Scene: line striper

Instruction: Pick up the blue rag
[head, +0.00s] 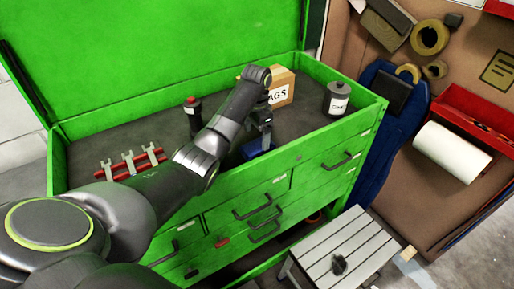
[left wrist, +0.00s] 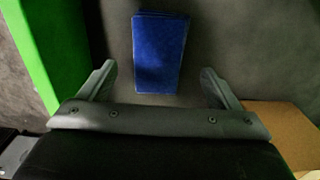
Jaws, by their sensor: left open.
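The blue rag (left wrist: 160,52) is a folded rectangle lying flat on the dark floor of the green chest's top compartment. In the head view the rag (head: 256,149) shows as a small blue patch near the front wall, partly hidden by my gripper. My left gripper (head: 261,139) is above the rag and points down at it. In the left wrist view the left gripper (left wrist: 160,85) is open, with its fingers on either side of the rag's near end and nothing between them held. My right gripper is not in view.
The green chest's front wall (head: 310,146) rises close beside the rag. A cardboard box (head: 283,86) marked "AGS" stands just behind my gripper. A dark labelled can (head: 337,99), a red-topped bottle (head: 193,115) and a red rack with wrenches (head: 130,163) also stand in the compartment.

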